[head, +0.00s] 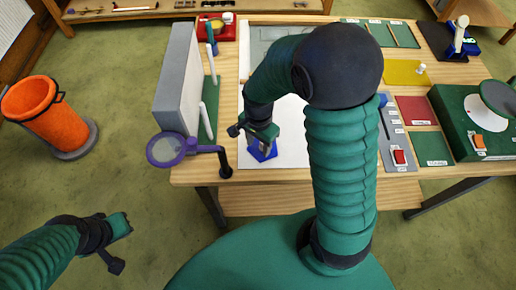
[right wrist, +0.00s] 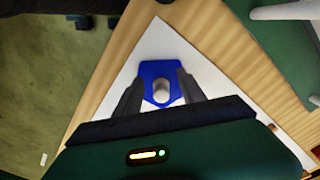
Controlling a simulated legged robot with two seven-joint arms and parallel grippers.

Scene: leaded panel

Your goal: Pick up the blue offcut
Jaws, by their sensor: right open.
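The blue offcut (head: 254,153) lies on the white sheet near the table's front edge, partly hidden by my right gripper (head: 266,146) in the head view. In the right wrist view the blue offcut (right wrist: 153,69) is a flat blue piece with a pale round knob (right wrist: 161,88) standing on it. My right gripper (right wrist: 160,88) is open, with one finger on each side of the knob and visible gaps between. My left gripper (head: 122,228) is over the floor at the lower left, away from the table; its jaws are too small to read.
A purple-rimmed magnifier (head: 166,149) on a dark arm juts from the front edge, left of the offcut. A grey upright block (head: 178,80) stands behind it. A grey switch panel (head: 397,140) and green machine (head: 470,125) are at right. An orange bin (head: 42,110) stands on the floor.

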